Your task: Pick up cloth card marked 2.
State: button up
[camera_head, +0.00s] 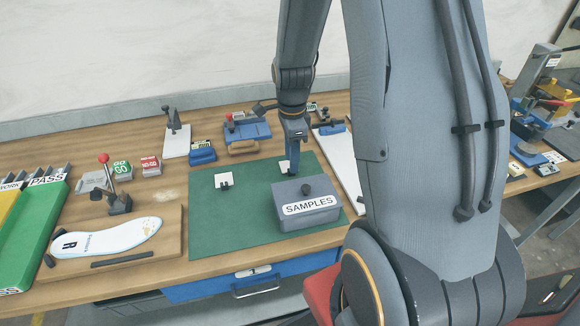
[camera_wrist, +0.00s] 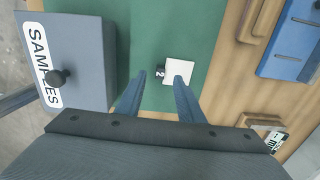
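The cloth card marked 2 (camera_wrist: 178,72) is a small white square with a dark tab that bears a 2. It lies on the green mat (camera_wrist: 145,35), and in the head view the card (camera_head: 284,167) shows just behind the samples box, partly hidden by my gripper. In the head view my gripper (camera_head: 293,172) points down at the card. I cannot tell whether the fingers touch the mat.
The grey SAMPLES box (camera_head: 306,206) with a dark knob stands close by on the mat. A second white card (camera_head: 224,181) with a dark tab lies on the mat's left part. Blue fixtures (camera_head: 247,131) stand behind the mat. A white insole (camera_head: 105,238) lies at the left.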

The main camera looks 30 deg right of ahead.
jog(key=shift+f+p, duration=0.4)
jog(key=shift+f, duration=1.1)
jog(key=shift+c, duration=0.2)
grip_shut()
jog(key=shift+r, duration=0.1)
